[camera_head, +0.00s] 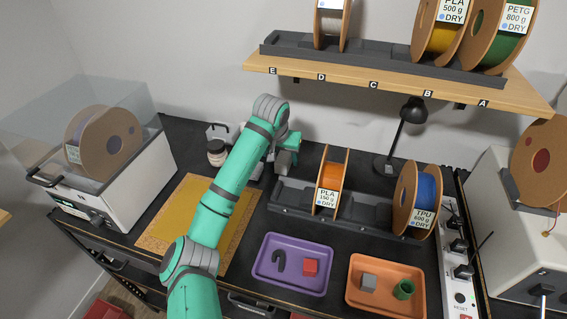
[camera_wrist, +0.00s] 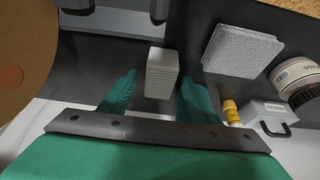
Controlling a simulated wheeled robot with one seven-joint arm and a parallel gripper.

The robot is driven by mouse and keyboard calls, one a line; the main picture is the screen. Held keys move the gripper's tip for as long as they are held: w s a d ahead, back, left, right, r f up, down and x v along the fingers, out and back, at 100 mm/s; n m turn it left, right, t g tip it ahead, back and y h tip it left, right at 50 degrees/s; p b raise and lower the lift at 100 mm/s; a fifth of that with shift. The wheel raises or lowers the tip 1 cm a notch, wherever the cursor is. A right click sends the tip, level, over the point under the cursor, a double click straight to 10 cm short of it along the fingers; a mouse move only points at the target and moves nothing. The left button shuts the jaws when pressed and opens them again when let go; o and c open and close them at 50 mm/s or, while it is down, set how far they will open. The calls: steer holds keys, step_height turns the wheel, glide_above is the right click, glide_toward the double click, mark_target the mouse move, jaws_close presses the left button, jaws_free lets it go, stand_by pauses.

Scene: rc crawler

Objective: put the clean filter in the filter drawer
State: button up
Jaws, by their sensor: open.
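A pale ribbed block (camera_wrist: 161,73), which looks like a pleated filter, stands on the dark bench in the wrist view. My gripper (camera_wrist: 153,85) is open, with one green fingertip on each side of the block and gaps visible. I cannot tell how far down the fingers reach. A grey rough-textured square pad (camera_wrist: 242,50) lies to the right of it. In the head view my gripper (camera_head: 288,150) is at the back of the bench, left of the orange spool, and my arm hides the block. I cannot identify the filter drawer for certain.
The orange spool (camera_head: 331,180) stands close beside my gripper in the dark rack (camera_head: 283,192). A jar (camera_wrist: 296,77), a yellow bottle (camera_wrist: 231,110) and a small handled box (camera_wrist: 268,115) are nearby. A purple tray (camera_head: 262,272) and an orange tray (camera_head: 365,299) lie in front.

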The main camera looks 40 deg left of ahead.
steer(key=shift+w+a+f, duration=0.15)
steer(key=shift+w+f, duration=0.1)
steer(key=shift+f, duration=0.4)
steer(key=shift+c, duration=0.7)
steer(key=c, duration=1.1)
steer(key=shift+r, duration=0.1)
